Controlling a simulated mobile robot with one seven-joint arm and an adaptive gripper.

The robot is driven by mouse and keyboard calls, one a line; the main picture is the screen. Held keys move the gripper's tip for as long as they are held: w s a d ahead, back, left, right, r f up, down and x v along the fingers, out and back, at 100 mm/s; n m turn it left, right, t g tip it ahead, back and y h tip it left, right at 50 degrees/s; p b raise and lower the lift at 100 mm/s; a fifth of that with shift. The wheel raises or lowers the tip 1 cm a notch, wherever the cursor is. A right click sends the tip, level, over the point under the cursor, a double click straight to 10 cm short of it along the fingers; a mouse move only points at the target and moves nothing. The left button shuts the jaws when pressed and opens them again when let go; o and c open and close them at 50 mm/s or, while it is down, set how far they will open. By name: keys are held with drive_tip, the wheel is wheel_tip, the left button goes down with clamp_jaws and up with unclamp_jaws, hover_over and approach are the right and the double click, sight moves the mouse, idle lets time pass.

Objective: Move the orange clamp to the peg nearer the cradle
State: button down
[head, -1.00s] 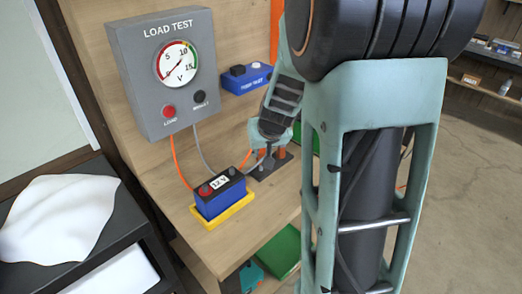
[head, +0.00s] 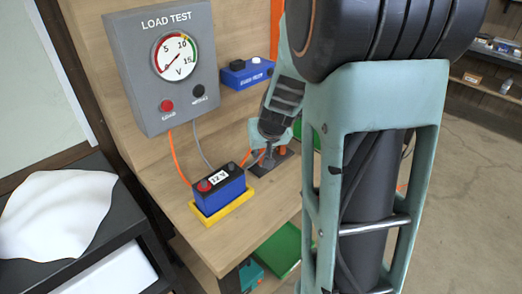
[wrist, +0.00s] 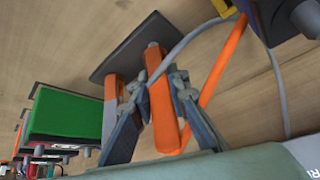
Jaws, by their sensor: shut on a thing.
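The orange clamp (wrist: 160,100) is between my gripper's two fingers in the wrist view. My gripper (wrist: 160,105) is shut on it, low over a dark base plate (wrist: 115,62) on the bench. In the head view my gripper (head: 270,150) is at the dark base plate (head: 268,173), mostly hidden by my arm. The yellow cradle (head: 210,218) holds a blue battery (head: 220,190).
A grey load test box (head: 165,60) stands behind. Another blue battery (head: 245,74) is near the back panel. Orange (wrist: 222,65) and grey (wrist: 275,75) cables run close to my gripper. A green block (wrist: 65,115) lies left in the wrist view.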

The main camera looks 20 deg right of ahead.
sight(262, 151)
drive_tip(key=shift+f+b, duration=0.7)
drive_tip(key=c, duration=1.8)
unclamp_jaws()
drive_tip(key=shift+v, duration=3.75)
